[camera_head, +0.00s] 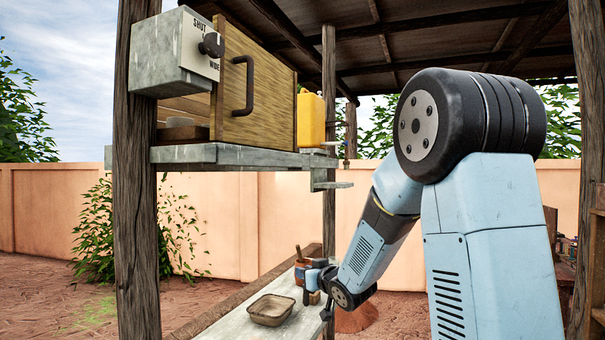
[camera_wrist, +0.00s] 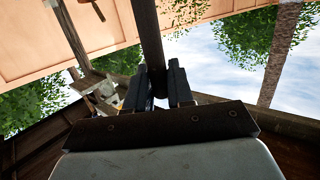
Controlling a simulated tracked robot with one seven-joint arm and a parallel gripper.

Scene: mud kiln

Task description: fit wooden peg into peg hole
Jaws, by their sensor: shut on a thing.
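My gripper (camera_head: 314,285) is low over the bench at the centre of the head view, small and partly hidden by my own arm. A small brown piece (camera_head: 314,298) shows at it and looks like the wooden peg, though it is too small to be sure. In the wrist view both dark fingers of my gripper (camera_wrist: 158,80) are close together. A dark upright bar shows between them; I cannot tell whether it is held or is a post behind. I cannot make out the peg hole in either view.
A shallow tan tray (camera_head: 271,310) stands on the grey bench (camera_head: 232,325), with a pot (camera_head: 301,268) behind it. A wooden door with a black handle (camera_head: 243,86) and a yellow container (camera_head: 311,119) are on the raised shelf (camera_head: 225,153). A post (camera_head: 140,200) stands at left.

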